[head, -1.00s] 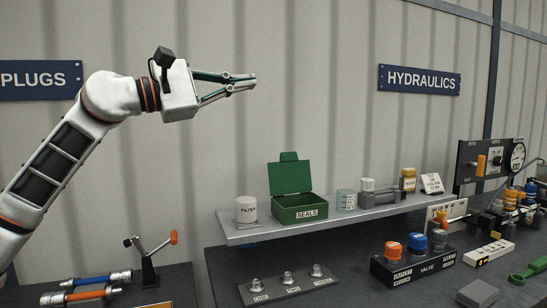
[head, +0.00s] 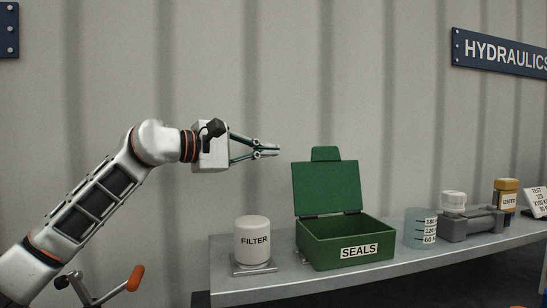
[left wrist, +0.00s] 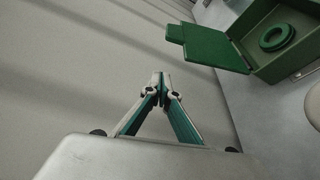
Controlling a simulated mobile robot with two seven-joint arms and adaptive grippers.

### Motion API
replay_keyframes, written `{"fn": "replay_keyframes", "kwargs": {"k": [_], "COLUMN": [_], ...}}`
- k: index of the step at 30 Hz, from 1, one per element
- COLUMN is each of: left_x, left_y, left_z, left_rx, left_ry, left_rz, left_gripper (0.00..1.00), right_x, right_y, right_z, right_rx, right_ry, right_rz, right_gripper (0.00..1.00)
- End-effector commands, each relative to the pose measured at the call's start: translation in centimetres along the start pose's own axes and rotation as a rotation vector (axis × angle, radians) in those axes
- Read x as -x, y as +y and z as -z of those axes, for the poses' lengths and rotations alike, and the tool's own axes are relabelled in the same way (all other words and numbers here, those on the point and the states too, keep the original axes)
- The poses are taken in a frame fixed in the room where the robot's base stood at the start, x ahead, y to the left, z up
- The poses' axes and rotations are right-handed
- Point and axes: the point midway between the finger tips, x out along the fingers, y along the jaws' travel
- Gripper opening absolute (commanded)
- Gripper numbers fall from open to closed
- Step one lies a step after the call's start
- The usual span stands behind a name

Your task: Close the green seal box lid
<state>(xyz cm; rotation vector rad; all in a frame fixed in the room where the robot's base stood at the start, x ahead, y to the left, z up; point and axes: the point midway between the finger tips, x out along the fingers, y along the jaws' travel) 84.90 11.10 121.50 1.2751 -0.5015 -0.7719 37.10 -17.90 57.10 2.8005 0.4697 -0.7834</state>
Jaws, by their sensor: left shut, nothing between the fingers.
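The green seal box (head: 345,248), labelled SEALS, stands on the grey shelf in the head view. Its lid (head: 326,187) is up and leans slightly back, with a tab (head: 326,154) on its top edge. In the left wrist view the box (left wrist: 285,55) is at the upper right with a green ring (left wrist: 276,37) inside, and the lid (left wrist: 215,47) points left. My left gripper (head: 277,150) is shut and empty, pointing right, in the air left of the lid tab at about its height. It also shows in the left wrist view (left wrist: 158,78). My right gripper is not in view.
A white FILTER canister (head: 252,240) stands on the shelf (head: 290,281) left of the box. A measuring cup (head: 420,228), a grey fitting (head: 472,224) and an amber jar (head: 505,196) stand to its right. A grey wall is behind.

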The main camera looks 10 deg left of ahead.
Motion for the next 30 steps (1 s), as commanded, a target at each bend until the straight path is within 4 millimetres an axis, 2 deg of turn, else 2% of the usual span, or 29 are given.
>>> {"fn": "replay_keyframes", "kwargs": {"k": [1,6,11,15,18,30], "left_x": [-1.3,-4.4,-6.6,-8.3,-7.6,-6.6], "left_y": [-0.7,-1.0,-0.9,-0.9,-0.6,-0.5], "left_z": [0.2,0.4,0.4,0.3,-0.8,-3.4], "left_rx": [0.007,0.01,0.01,0.009,0.003,0.004], "left_ry": [-0.002,-0.001,0.0,-0.001,-0.001,0.001], "left_rz": [0.006,0.008,0.007,0.008,0.006,0.004], "left_gripper": [0.0,0.0,0.0,0.0,0.0,0.0], "right_x": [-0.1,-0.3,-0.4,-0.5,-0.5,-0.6], "right_y": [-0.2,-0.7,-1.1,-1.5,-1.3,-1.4], "right_z": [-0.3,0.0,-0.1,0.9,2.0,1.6], "right_rx": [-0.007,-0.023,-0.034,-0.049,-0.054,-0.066], "right_ry": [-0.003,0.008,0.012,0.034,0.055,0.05], "right_rz": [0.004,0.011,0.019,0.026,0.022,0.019], "right_gripper": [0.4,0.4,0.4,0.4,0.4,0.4]}}
